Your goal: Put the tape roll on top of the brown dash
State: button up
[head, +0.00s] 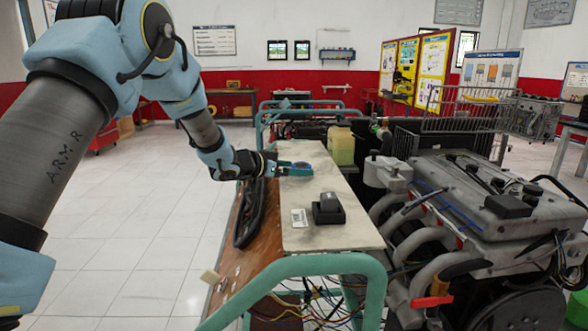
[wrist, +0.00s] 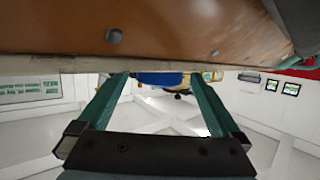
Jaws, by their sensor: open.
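A blue thing that looks like the tape roll (wrist: 160,78) shows between my fingertips in the wrist view; in the head view a small blue patch (head: 302,165) lies at the fingers on the pale board. Its shape is mostly hidden. My gripper (head: 296,170) has teal fingers and is open, at the board's left edge; it also shows in the wrist view (wrist: 158,80), with a finger on each side of the blue thing. The brown dash (head: 262,258) is a sloping wooden panel below the board's left edge; its brown face fills the top of the wrist view (wrist: 170,35).
A black box (head: 327,208) and a white label (head: 299,218) lie on the pale board (head: 335,236). A black steering wheel (head: 248,215) stands at the dash. A teal tube frame (head: 300,266) is in front, the engine (head: 470,215) at right. The floor at left is clear.

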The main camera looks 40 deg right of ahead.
jog(key=b+v, duration=0.3)
jog(key=v, duration=0.9)
jog(key=shift+r, duration=0.1)
jog(key=w+a+n+t+y, duration=0.2)
jog(key=w+a+n+t, duration=0.25)
jog(key=w+a, duration=0.45)
jog(key=w+a+f+n+t+y, duration=0.2)
jog(key=a+f+n+y, duration=0.15)
jog(key=a, duration=0.75)
jog(key=w+a+f+n+t+y, duration=0.2)
jog(key=a+n+y, duration=0.15)
jog(key=a, duration=0.75)
jog(key=s+a+f+n+g+y, duration=0.1)
jog(key=s+a+f+y, duration=0.15)
jog(key=a, duration=0.35)
jog(key=s+a+f+n+g+y, duration=0.1)
jog(key=s+a+n+y, duration=0.15)
jog(key=a, duration=0.45)
jog(key=s+a+f+n+g, duration=0.1)
jog(key=s+a+g, duration=0.1)
jog(key=s, duration=0.4)
jog(key=s+a+f+n+g, duration=0.1)
jog(key=s+a+g, duration=0.1)
jog(key=s+a, duration=0.3)
jog(key=shift+s+f, duration=0.4)
jog(key=shift+s, duration=0.75)
